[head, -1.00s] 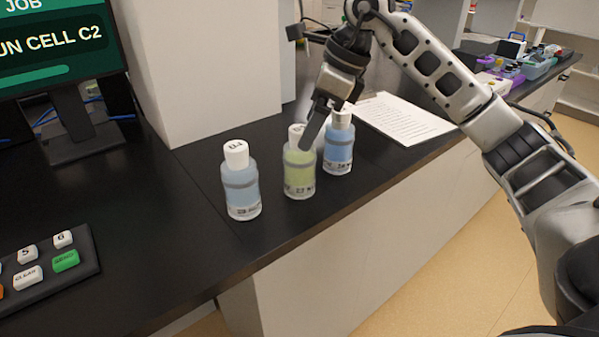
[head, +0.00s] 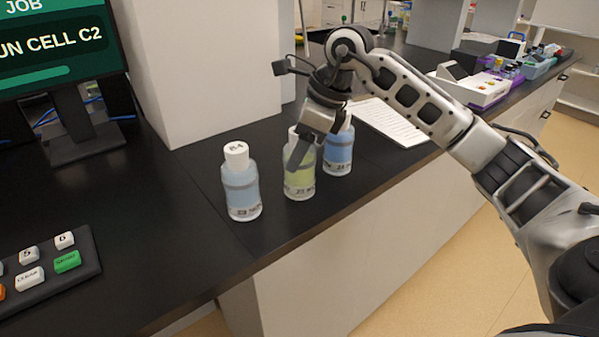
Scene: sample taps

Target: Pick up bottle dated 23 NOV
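Three white-capped bottles stand upright in a row on the black bench. The left one (head: 241,190) holds pale blue liquid, the middle one (head: 299,181) yellow-green liquid, and the right one (head: 339,158) blue liquid. The middle label seems to begin with 23; the right one seems to read 24. The left label is too small to read surely. My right gripper (head: 300,153) is at the middle bottle's upper part, with a dark finger in front of its cap and shoulder. The other finger is hidden, so its grip is unclear. My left gripper is not in view.
A white pillar (head: 205,70) stands behind the bottles. A monitor (head: 60,50) and a keypad (head: 45,265) are at the left. A paper sheet (head: 395,122) lies behind the right bottle. The bench's front edge runs close before the bottles.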

